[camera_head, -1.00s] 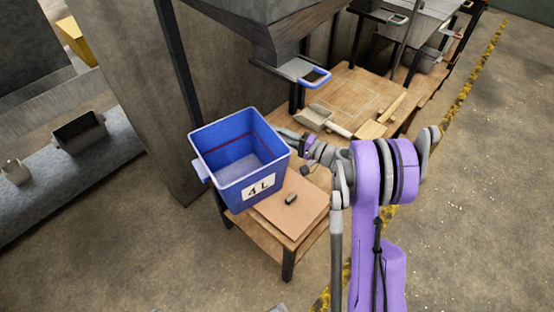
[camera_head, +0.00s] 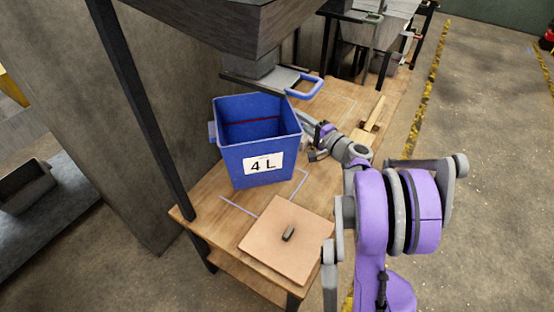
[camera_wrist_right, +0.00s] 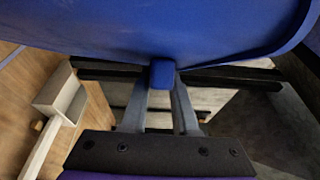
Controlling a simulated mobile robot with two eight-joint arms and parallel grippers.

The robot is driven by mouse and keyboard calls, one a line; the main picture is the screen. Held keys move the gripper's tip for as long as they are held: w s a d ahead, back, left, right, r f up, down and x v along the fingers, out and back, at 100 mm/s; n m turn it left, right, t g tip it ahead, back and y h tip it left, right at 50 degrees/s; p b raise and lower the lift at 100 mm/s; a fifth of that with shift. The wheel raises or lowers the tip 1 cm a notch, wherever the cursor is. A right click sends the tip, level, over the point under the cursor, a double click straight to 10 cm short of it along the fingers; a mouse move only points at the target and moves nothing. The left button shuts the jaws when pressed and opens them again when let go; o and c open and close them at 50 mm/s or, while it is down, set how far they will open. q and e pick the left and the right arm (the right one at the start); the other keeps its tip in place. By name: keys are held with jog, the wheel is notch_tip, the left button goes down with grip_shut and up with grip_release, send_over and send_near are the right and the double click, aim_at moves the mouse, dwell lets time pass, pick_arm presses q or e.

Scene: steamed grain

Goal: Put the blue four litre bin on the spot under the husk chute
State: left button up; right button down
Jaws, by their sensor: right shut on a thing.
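The blue bin (camera_head: 262,178), marked "4 L", is upright and looks empty, with a dark red line inside. My right gripper (camera_head: 303,122) is at its right side. In the right wrist view, my gripper (camera_wrist_right: 160,100) is shut on a blue tab of the bin (camera_wrist_right: 160,25). The bin is over the wooden table (camera_head: 215,190), in front of and below the grey chute (camera_head: 262,66). A pale outline (camera_head: 238,207) on the table shows partly around the bin's base; the bin hides the rest. I cannot tell whether the bin touches the table. My left gripper is not in view.
A square board (camera_head: 270,250) with a dark knob lies at the table's near end. A black post (camera_head: 140,110) stands at the left. A wooden scoop (camera_wrist_right: 62,100) lies on the table.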

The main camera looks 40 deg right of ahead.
notch_tip(320, 180, down, 8)
jog(key=b, duration=0.2)
jog(key=shift+r, duration=0.2)
jog(key=shift+f, duration=0.1)
jog(key=shift+f, duration=0.15)
jog(key=c, duration=0.7)
grip_release()
